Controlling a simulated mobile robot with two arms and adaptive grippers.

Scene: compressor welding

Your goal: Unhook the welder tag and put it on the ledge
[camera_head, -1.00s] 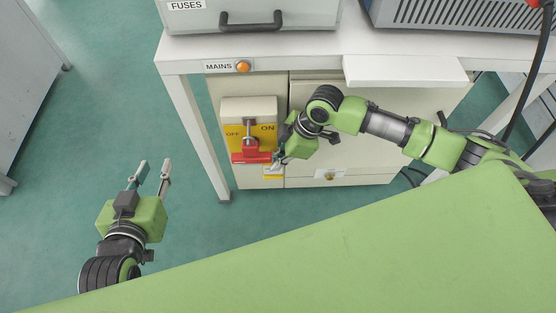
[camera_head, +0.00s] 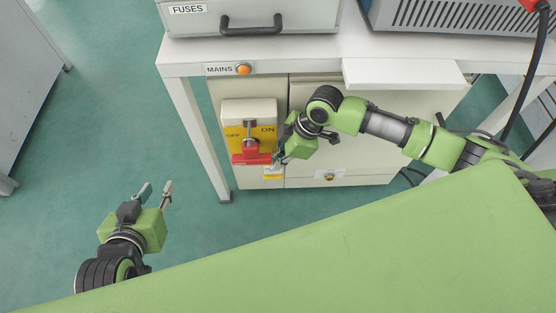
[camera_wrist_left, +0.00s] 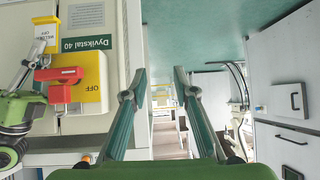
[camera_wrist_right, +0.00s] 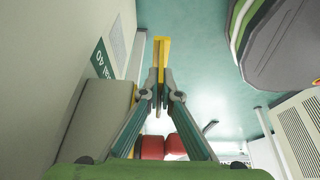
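The welder tag (camera_head: 273,173), yellow and white, hangs just below the red switch handle (camera_head: 251,157) on the cabinet front. My right gripper (camera_head: 277,163) is beside the handle at the tag's top. In the right wrist view the tag (camera_wrist_right: 161,52) shows edge-on, a thin yellow strip between fingertips that close on it. In the left wrist view the tag (camera_wrist_left: 45,36) shows beside the red handle (camera_wrist_left: 62,75). Whether it still hangs on its hook is unclear. A white ledge (camera_head: 405,73) juts from the bench front. My left gripper (camera_head: 157,188) is open and empty over the floor.
The switch box (camera_head: 249,107) with its yellow plate stands out from the cabinet. A bench leg (camera_head: 197,135) is left of it. A fuse box (camera_head: 250,18) and a grey machine (camera_head: 455,14) with a red-plugged cable stand on the bench.

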